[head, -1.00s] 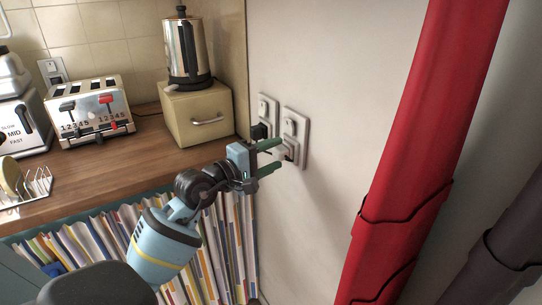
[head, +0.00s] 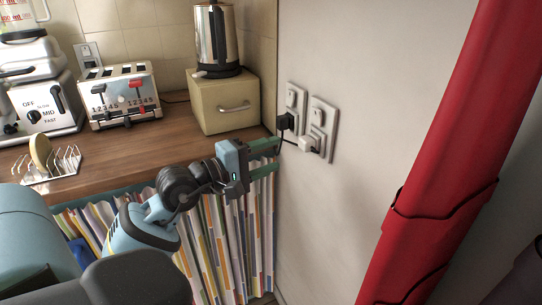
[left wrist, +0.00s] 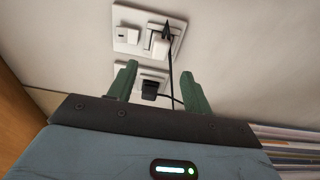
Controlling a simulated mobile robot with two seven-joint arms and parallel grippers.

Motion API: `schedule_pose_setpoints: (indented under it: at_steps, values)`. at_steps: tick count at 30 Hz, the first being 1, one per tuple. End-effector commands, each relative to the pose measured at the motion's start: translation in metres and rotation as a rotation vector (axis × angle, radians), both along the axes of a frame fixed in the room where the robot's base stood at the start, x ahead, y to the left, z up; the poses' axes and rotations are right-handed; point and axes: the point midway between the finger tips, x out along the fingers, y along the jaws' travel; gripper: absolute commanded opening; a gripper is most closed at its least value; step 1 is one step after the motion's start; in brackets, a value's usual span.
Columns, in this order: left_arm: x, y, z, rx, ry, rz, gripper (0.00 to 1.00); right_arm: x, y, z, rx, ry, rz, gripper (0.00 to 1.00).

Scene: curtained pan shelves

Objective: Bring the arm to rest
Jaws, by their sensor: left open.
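My left gripper (head: 264,159) is open and empty, with green fingers pointing right toward the wall. It is in front of the counter's right end, below and left of the wall sockets (head: 323,122). A white plug (head: 307,144) sits at the right socket and a black plug (head: 286,121) at the left one. In the left wrist view, my open fingers (left wrist: 160,85) appear on either side of the black plug (left wrist: 149,90), with the white plug (left wrist: 160,44) farther off. I cannot tell how far the fingers are from the wall. My right gripper is not in view.
A toaster (head: 121,96), a cream box (head: 224,103) with a kettle (head: 218,40) on it, and a toast rack (head: 55,166) stand on the wooden counter (head: 140,152).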

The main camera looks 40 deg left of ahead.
Motion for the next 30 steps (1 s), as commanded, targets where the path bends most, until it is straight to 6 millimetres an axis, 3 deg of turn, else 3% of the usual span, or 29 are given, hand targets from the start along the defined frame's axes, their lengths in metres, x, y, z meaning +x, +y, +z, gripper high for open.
schedule_pose_setpoints:
  at_steps: [21,26,30]
  values:
    - [-0.001,-0.003,-0.003,-0.033,0.009,-0.011,0.5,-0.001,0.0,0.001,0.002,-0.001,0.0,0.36]
    - [-0.01,-0.026,-0.022,-0.328,0.088,-0.1,0.5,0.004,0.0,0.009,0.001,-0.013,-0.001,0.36]
    - [-0.027,-0.053,-0.047,-0.824,0.225,-0.193,0.5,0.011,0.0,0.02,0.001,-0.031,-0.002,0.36]
